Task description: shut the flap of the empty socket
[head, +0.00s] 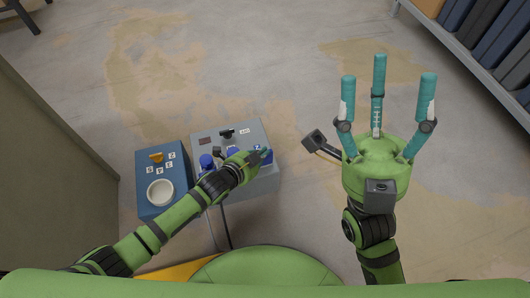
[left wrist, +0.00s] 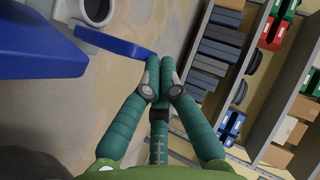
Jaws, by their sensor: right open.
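A grey socket box (head: 228,131) stands on the floor in the head view, with blue parts on its top. One blue part (head: 206,161) stands left of my left forearm. My left gripper (head: 260,156) is over the box's right side, its fingers drawn together. In the left wrist view a blue flap (left wrist: 123,46) stands out beside a grey ring-shaped socket (left wrist: 95,11). My left fingertips (left wrist: 158,68) are at the flap's outer end; whether they touch cannot be told. My arm hides part of the box. My right gripper (head: 384,85) is open and empty, right of the box.
A blue box (head: 147,201) with an orange knob (head: 156,156) and a white round fitting (head: 160,192) stands left of the grey box. A shelf (head: 470,75) with dark bins is at the upper right. A cabinet (head: 50,170) is at the left. The floor beyond the boxes is clear.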

